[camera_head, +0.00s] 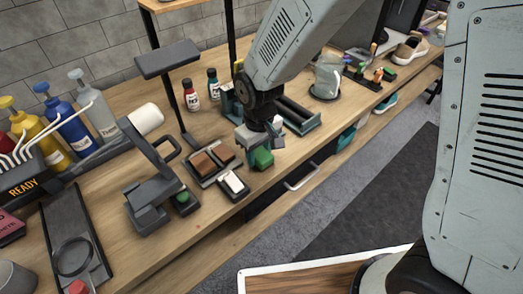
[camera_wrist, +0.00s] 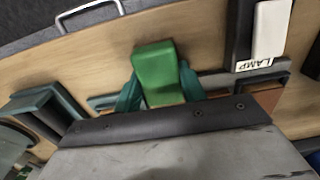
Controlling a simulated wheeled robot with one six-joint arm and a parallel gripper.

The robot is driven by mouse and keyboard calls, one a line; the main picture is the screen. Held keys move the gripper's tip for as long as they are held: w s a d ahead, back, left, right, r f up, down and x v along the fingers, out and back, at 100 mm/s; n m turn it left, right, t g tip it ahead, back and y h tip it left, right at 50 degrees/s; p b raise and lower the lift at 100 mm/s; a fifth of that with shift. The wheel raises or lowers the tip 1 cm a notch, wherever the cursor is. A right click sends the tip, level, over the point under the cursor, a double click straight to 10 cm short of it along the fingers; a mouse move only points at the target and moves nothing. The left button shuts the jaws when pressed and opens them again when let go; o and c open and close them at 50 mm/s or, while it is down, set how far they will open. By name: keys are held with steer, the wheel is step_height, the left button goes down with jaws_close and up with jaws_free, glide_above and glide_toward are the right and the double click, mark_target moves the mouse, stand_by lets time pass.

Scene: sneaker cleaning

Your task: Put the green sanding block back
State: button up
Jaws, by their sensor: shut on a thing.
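The green sanding block (camera_head: 263,158) is held between the fingers of my gripper (camera_head: 262,147), near the front edge of the wooden workbench. In the wrist view the green block (camera_wrist: 158,75) sits between two teal fingers (camera_wrist: 160,92), and its lower part is hidden by the gripper body. A grey tray (camera_head: 207,183) with brown blocks (camera_head: 205,163) lies just left of my gripper. Its rim (camera_wrist: 225,80) also shows behind the green block in the wrist view. I cannot tell whether the block touches the tray or the bench.
A white switch labelled LAMP (camera_wrist: 272,30) on a dark base stands in front of the tray. A grey device with a green button (camera_head: 182,197) is to the left. A dark teal rack (camera_head: 299,117) is to the right. Two small bottles (camera_head: 190,95) stand behind.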

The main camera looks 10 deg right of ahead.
mark_target(260, 152)
steer(key=shift+f, duration=0.2)
steer(key=o, duration=0.9)
steer(key=shift+o, duration=0.2)
step_height(260, 152, up, 12)
steer(key=s+d+r+m, duration=0.2)
steer(key=s+d+r, duration=0.25)
steer(key=d, duration=0.25)
steer(key=s+d+r+m, duration=0.1)
steer(key=s+d+r, duration=0.2)
steer(key=d+r, duration=0.25)
steer(key=s+d+m+t, duration=0.1)
steer(key=s+d+m, duration=0.2)
steer(key=s+d, duration=0.5)
steer(key=s+r, duration=0.1)
steer(key=s, duration=0.3)
steer(key=shift+d+m, duration=0.4)
